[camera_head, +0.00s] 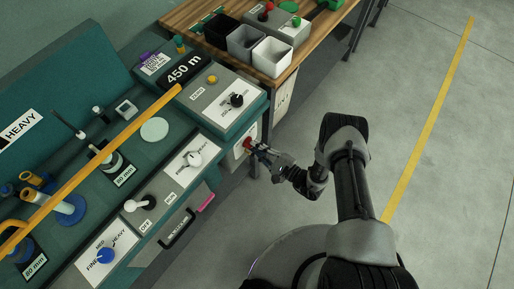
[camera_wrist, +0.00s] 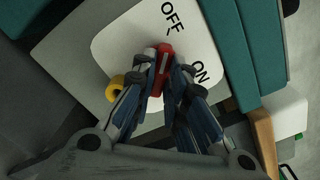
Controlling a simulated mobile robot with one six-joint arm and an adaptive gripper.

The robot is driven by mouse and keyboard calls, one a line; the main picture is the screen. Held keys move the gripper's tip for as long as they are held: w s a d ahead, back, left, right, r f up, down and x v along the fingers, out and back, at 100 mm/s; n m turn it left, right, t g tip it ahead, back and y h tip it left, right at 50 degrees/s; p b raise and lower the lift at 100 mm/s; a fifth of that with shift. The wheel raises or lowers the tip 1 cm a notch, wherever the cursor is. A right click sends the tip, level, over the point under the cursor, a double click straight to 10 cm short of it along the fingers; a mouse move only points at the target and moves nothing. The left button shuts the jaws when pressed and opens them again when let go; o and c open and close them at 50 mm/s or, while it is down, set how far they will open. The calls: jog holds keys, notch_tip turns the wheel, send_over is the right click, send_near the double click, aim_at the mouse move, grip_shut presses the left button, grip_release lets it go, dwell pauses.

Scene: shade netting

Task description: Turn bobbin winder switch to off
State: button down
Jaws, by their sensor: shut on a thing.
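The red switch knob (camera_wrist: 163,58) sits on a white plate (camera_wrist: 115,42) marked OFF at the top and ON to the right in the wrist view. A white line on the knob runs nearly upright in that view, with its upper end toward the OFF side. My gripper (camera_wrist: 161,78) is shut on the red knob, with a finger on each side; the fingers hide its lower part.
A yellow ring-like part (camera_wrist: 117,86) is left of the knob in the wrist view. The teal machine top (camera_head: 215,140) carries other knobs and dials. A wooden table (camera_head: 190,17) with bins stands behind. Grey floor (camera_head: 440,150) is open at right.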

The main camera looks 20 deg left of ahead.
jog(key=c, duration=1.6)
grip_release()
jog(key=v, duration=1.2)
